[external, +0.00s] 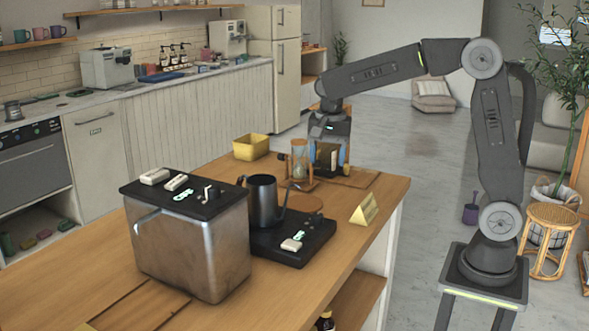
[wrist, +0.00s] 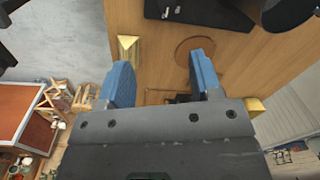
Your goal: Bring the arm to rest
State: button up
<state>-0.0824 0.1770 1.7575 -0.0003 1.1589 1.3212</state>
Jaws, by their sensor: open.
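My arm reaches left from its stand, with my gripper (external: 327,160) pointing down over the far end of the wooden cart top (external: 340,245). The gripper also shows in the wrist view (wrist: 161,75), where its two blue fingers stand wide apart with nothing held between them. In the external view, an hourglass (external: 300,162) in a wooden frame appears right beside the fingers. I cannot tell whether they touch.
A black kettle (external: 263,199) stands on a dark base (external: 295,237) beside a metal box (external: 195,245). A round wooden coaster (external: 307,203), a yellow triangular sign (external: 365,209) and a yellow bin (external: 251,147) are nearby. Floor between cart and arm stand is mostly clear.

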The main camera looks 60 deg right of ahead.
jog(key=s+d+r+n+t, duration=0.1)
jog(key=s+n+t, duration=0.1)
jog(key=s+n, duration=0.5)
jog(key=s+d+r+n+t, duration=0.1)
jog(key=s+d+n+t, duration=0.1)
jog(key=s+n, duration=0.5)
jog(key=s+t, duration=0.1)
jog(key=s, duration=0.5)
jog(key=shift+d, duration=0.2)
jog(key=shift+c, duration=0.4)
